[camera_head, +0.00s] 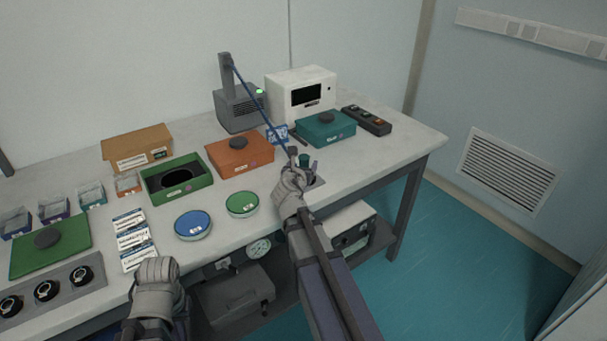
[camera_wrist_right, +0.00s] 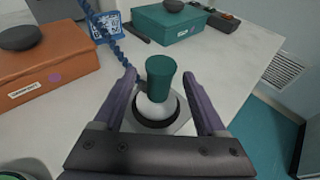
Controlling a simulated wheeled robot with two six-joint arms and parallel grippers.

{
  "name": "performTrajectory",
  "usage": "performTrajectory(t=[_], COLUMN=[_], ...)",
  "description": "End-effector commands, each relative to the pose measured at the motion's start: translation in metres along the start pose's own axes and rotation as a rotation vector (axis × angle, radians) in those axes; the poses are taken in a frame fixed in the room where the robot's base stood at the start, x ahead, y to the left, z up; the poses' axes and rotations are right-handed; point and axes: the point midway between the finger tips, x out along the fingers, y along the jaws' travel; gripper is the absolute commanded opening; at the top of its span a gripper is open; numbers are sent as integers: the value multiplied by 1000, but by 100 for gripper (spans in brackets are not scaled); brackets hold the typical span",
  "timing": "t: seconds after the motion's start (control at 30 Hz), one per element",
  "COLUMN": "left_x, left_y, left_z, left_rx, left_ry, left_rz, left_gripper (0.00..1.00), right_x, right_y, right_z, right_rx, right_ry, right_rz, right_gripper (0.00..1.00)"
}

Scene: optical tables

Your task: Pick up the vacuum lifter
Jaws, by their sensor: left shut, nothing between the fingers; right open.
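The vacuum lifter (camera_head: 304,159) has a teal handle and a blue coiled cord running up to a grey unit. In the right wrist view its teal handle (camera_wrist_right: 161,70) stands upright above a pale rounded part with a dark ring, on a light square plate. My right gripper (camera_wrist_right: 159,80) is open, with a purple finger on either side of the lifter and visible gaps to the handle. In the head view my right gripper (camera_head: 303,169) partly hides the lifter. My left gripper (camera_head: 157,267) is shut and empty at the table's front edge, away from the lifter.
The grey unit (camera_head: 240,108) stands behind the lifter. An orange box (camera_head: 225,158), a teal box (camera_head: 340,132) and a black button panel (camera_head: 367,121) are nearby. Blue (camera_head: 193,225) and green (camera_head: 242,204) round dishes lie to the left. The table's right end is clear.

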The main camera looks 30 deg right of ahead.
Motion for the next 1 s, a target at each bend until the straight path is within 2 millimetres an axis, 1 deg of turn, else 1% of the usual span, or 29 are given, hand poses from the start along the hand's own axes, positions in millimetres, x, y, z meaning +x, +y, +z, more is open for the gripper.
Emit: performTrajectory(t=[0.13,0.23,0.43,0.53,0.77,0.87,1.0], left_x=[1,4,15,18,17,17,17], left_y=[0,0,1,2,2,2,2], left_z=[0,0,-1,-1,-1,-1,-1], left_rx=[0,0,0,0,0,0,0], left_ry=[0,0,0,0,0,0,0], left_rz=[0,0,0,0,0,0,0], left_gripper=[0,0,0,0,0,0,0], right_x=[3,11,40,52,52,52,52], right_y=[0,1,2,1,1,1,1], right_z=[0,-1,-3,-2,-2,-2,-2], right_rx=[0,1,2,2,1,1,1], right_ry=[0,0,0,0,0,0,0], right_rz=[0,0,-1,-1,1,1,1], right_gripper=[74,74,74,74,74,65,49])
